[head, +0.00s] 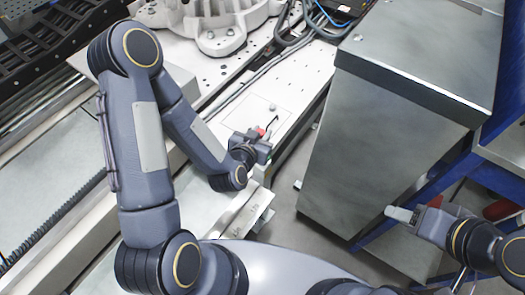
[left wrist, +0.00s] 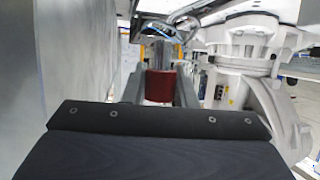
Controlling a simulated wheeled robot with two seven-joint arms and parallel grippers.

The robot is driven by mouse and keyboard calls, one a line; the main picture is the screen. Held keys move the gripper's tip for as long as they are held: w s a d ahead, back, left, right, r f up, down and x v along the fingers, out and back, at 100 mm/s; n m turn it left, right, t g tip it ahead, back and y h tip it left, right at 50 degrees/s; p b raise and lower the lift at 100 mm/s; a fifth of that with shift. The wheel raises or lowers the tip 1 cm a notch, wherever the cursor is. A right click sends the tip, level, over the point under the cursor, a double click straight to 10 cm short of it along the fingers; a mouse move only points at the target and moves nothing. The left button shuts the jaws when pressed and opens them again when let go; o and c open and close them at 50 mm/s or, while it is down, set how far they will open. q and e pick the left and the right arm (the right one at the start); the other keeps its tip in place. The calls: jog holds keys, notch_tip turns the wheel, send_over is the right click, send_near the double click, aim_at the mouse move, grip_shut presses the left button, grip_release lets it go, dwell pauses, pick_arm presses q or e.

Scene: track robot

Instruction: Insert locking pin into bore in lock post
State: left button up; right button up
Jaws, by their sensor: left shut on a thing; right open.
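The locking pin shows as a small red part (head: 261,131) at my left gripper (head: 265,136) in the head view. In the left wrist view its red cylindrical part (left wrist: 160,86) sits between the two grey fingers of my left gripper (left wrist: 160,78), which is shut on it. A grey metal upright piece (left wrist: 158,54) shows just beyond the red part; I cannot tell whether it is the pin's shank or the lock post. The bore cannot be made out. My right gripper (head: 401,215) is open and empty, off to the right by the cabinet.
A white plate (head: 297,92) with holes lies beyond my left gripper. A large grey metal cabinet (head: 390,130) stands close to its right. A pale cast robot base (head: 215,25) stands at the back, beside dark cables (head: 292,28). Open floor lies between the plate and the cabinet.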

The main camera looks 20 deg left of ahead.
pick_arm(q)
jog(key=shift+d+f+b, duration=0.25)
jog(key=shift+f+b, duration=0.1)
jog(key=shift+f, duration=0.2)
pick_arm(e)
jog(key=shift+f, duration=0.85)
pick_arm(q)
jog(key=shift+s+b, duration=0.1)
jog(key=shift+b, duration=0.25)
notch_tip(320, 180, down, 6)
jog(key=b, duration=0.6)
jog(key=shift+r, duration=0.1)
pick_arm(e)
notch_tip(320, 180, down, 7)
pick_arm(q)
jog(key=shift+b, duration=0.65)
pick_arm(e)
jog(key=shift+f, duration=0.55)
pick_arm(q)
jog(key=shift+f+b, duration=1.95)
jog(key=shift+b, duration=0.35)
pick_arm(e)
jog(key=shift+f, duration=2.3)
